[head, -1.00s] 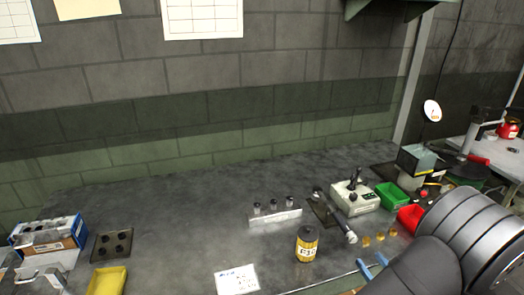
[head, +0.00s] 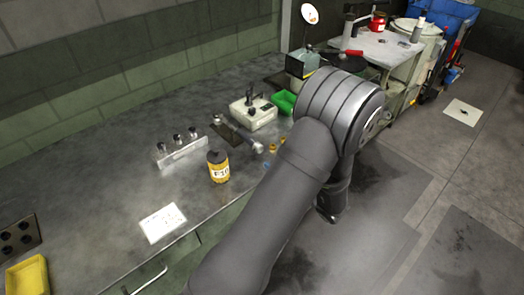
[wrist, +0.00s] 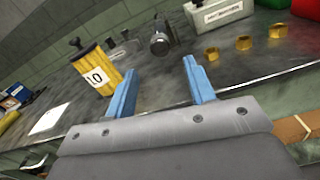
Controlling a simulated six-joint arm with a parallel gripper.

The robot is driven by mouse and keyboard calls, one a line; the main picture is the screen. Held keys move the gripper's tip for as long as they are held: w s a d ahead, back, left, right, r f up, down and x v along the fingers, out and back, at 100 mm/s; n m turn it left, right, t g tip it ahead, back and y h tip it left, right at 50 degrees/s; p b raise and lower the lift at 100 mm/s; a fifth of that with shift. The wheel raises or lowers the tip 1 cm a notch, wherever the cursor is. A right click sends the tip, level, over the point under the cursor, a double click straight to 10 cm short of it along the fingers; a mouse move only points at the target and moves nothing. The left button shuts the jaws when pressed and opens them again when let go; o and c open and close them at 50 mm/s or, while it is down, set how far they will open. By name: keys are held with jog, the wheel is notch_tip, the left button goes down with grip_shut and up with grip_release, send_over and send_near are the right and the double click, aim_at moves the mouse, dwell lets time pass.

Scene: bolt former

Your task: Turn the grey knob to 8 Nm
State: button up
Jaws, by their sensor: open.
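A grey rounded knob-like end (head: 257,147) is at the near end of a dark tool lying on the bench. I take it for the grey knob; it also shows in the wrist view (wrist: 160,44), where no scale numbers are readable. My gripper (wrist: 160,65) is open, with two blue fingers apart and nothing between them. In the wrist view the knob is beyond the fingertips, above the gap between them, and not touched.
A yellow can with a dark lid (head: 219,168) stands left of the knob. Behind are a pale box with a lever (head: 252,112) and a green bin (head: 284,101). Several brass nuts (wrist: 244,43) lie right of the knob. A metal rack with pegs (head: 182,153) stands further left.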

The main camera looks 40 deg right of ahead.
aim_at(261, 150)
jog(key=w, duration=0.7)
jog(key=shift+w, duration=0.4)
jog(key=c, duration=1)
